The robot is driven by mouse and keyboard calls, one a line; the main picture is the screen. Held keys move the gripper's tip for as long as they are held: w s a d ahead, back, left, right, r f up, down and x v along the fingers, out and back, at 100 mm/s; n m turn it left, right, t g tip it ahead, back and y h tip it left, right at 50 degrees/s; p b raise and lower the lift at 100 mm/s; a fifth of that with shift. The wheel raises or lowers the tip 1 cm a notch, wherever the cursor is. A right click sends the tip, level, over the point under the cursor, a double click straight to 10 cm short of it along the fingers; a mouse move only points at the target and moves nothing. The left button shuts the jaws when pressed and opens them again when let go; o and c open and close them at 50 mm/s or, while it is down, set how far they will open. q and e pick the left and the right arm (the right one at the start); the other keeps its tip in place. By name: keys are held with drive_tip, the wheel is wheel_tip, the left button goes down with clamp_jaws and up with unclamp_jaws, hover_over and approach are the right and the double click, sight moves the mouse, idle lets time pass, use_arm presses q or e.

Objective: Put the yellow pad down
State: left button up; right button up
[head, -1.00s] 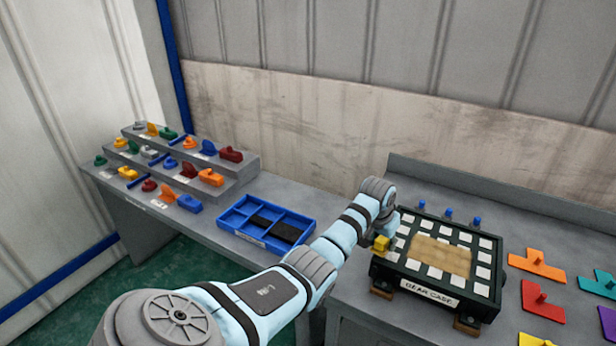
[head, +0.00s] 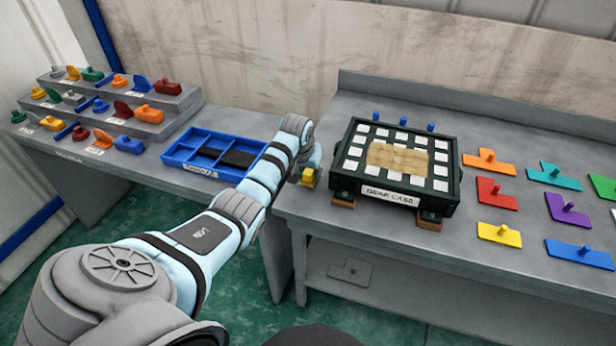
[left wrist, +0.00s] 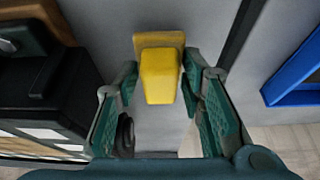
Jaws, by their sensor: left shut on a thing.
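My left gripper (head: 307,168) is shut on the yellow pad (head: 308,178), just left of the gear case (head: 388,197). In the left wrist view the yellow pad (left wrist: 159,78) sits between the two green fingers of the gripper (left wrist: 160,85), over a grey surface. The pad is a yellow block with a flat, duller yellow-brown plate at its far end. I cannot tell whether it touches the table. The arm hides part of the pad and gripper in the head view. My right gripper is not in view.
The gear case, with white squares on top, stands on wooden feet on the grey table. A blue divided tray (head: 180,152) lies to the left, beside stepped shelves (head: 185,97) of coloured parts. Coloured flat pieces with pegs, including a red one (head: 496,194), lie to the right.

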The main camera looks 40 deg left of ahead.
use_arm(q)
drive_tip(key=shift+f, duration=0.55)
drive_tip(key=o, duration=1.1)
drive_tip(key=shift+f, duration=0.1)
drive_tip(key=shift+r, duration=0.3)
drive_tip(key=p+v, duration=0.3)
drive_tip(key=v, duration=0.8)
drive_tip(key=shift+r+p, duration=0.3)
drive_tip(key=shift+r, duration=0.05)
drive_tip(key=shift+s, duration=0.1)
